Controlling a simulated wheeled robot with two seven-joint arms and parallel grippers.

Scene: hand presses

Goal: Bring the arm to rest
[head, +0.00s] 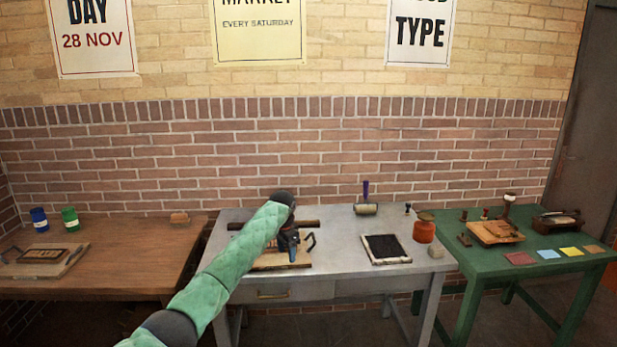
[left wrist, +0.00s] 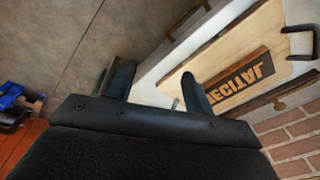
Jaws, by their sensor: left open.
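My left arm (head: 232,257), in a green padded sleeve, reaches up from the bottom left in the head view. Its dark left gripper (head: 293,250) hangs over the grey table's left half, above a wooden board. In the left wrist view the gripper's two fingers (left wrist: 157,85) stand apart with nothing between them. The wooden board (left wrist: 235,80) carries a dark block with raised, reversed letters (left wrist: 238,82) and has dark handles. In the head view the arm and gripper partly hide this board (head: 270,264). My right gripper is not in view.
The grey table (head: 345,275) also holds an inked slab (head: 385,249), a roller (head: 366,208) and an orange-red pot (head: 424,232). A brown table (head: 110,275) stands left, with another board and two cans. A green table (head: 560,262) stands right, holding a small press and coloured cards.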

